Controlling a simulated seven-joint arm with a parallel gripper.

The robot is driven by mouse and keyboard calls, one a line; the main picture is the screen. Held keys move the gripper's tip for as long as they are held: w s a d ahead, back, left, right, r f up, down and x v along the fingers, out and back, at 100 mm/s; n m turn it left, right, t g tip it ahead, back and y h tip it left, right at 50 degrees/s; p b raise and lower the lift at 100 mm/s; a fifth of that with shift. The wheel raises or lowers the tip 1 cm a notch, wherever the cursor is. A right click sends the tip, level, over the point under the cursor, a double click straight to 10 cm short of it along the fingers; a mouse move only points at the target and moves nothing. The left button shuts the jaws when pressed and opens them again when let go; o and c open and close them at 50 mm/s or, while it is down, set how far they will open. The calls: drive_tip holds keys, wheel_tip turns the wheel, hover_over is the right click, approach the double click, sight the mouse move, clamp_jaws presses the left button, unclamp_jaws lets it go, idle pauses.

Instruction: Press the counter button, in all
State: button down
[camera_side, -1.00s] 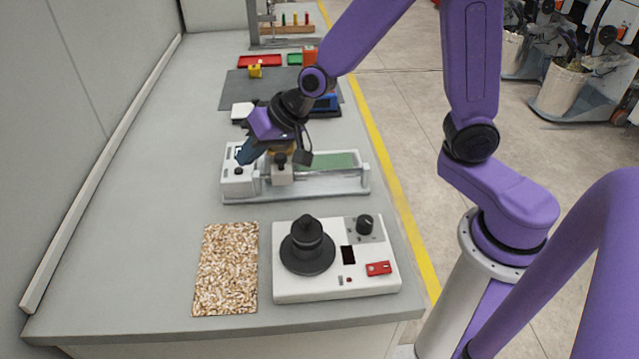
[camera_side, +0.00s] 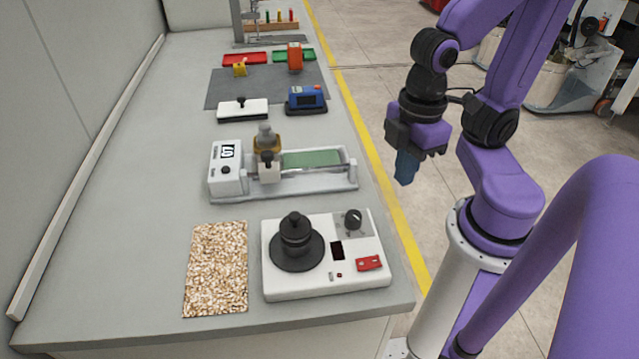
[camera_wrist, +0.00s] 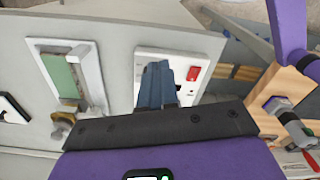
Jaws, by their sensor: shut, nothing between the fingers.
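The roller coater (camera_side: 330,180) stands mid-bench, with a green plate and a brass-coloured roller part (camera_side: 266,142) over its left part. At its left end is a white box (camera_side: 226,182) with a black-on-white display (camera_side: 228,152) and a round black button (camera_side: 226,170); the display's figures are too small to read surely. My gripper (camera_side: 405,178) is shut and empty, its blue fingers pointing down, to the right of the bench and well apart from the button. The wrist view shows the shut fingers (camera_wrist: 155,85) and the coater (camera_wrist: 65,75) at left; the button is not clear there.
A white spin device (camera_side: 330,280) with a black chuck and red switch stands in front, beside a speckled board (camera_side: 217,270). Behind the coater are a white-and-black block (camera_side: 243,110), a blue instrument (camera_side: 306,98) and trays. Bare bench lies left of the coater.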

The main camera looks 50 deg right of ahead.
idle(0.4)
wheel_tip(320, 180, up, 7)
drive_tip(key=m, duration=2.2)
hover_over(226, 169)
drive_tip(key=shift+s+d, duration=0.1)
drive_tip(key=shift+s, duration=0.1)
wheel_tip(226, 169, down, 14)
drive_tip(key=shift+w+f, duration=0.1)
drive_tip(key=shift+w, duration=0.05)
